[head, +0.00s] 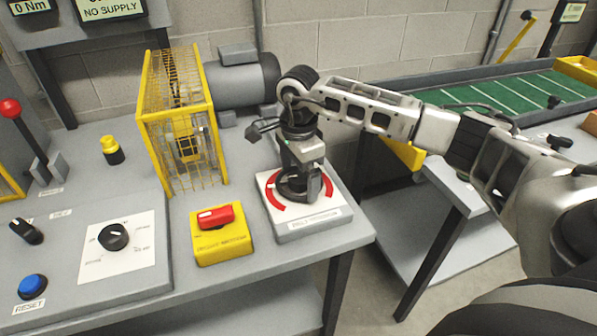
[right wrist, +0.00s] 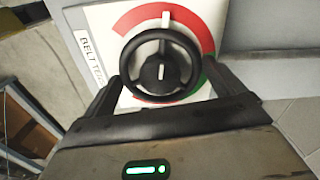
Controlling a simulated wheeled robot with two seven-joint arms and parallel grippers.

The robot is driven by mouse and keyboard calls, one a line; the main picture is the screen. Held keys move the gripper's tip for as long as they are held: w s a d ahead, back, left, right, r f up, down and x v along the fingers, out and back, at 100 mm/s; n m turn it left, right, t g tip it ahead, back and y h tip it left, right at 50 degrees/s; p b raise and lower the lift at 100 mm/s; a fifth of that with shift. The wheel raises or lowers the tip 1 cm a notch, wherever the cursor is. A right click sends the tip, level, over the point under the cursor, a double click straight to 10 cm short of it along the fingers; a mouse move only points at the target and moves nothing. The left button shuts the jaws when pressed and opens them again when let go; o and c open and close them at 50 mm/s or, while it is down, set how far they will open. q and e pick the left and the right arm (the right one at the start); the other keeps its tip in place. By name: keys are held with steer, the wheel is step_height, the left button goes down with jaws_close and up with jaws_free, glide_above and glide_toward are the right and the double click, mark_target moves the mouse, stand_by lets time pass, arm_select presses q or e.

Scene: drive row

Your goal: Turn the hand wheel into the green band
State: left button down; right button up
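The hand wheel (right wrist: 130,76) is a black ring with a hub and a white pointer mark, on the white belt tension plate (head: 331,216). A red band (right wrist: 202,32) curves round its upper side in the right wrist view. My right gripper (right wrist: 163,82) points down over the wheel, with one finger at each side of the rim. No clear gap shows between fingers and rim. It also shows in the head view (head: 300,188). My left gripper is out of view.
A yellow box with a red switch (head: 216,216) stands left of the plate. A yellow mesh guard (head: 180,125) and grey motor (head: 240,86) stand behind. The bench edge is close in front and right. A green conveyor (head: 490,105) lies beyond the gap at right.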

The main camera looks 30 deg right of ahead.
steer(key=shift+m, duration=0.3)
steer(key=m, duration=0.4)
steer(key=shift+m, duration=0.3)
steer(key=m, duration=0.6)
steer(key=shift+w+r, duration=0.1)
steer(key=m, duration=0.5)
steer(key=shift+d+m, duration=0.1)
steer(key=shift+m, duration=0.2)
steer(key=m+p, duration=0.1)
steer(key=m, duration=0.3)
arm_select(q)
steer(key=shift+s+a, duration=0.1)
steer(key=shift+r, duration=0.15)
arm_select(e)
steer(key=shift+m, duration=0.4)
steer(key=o, duration=0.6)
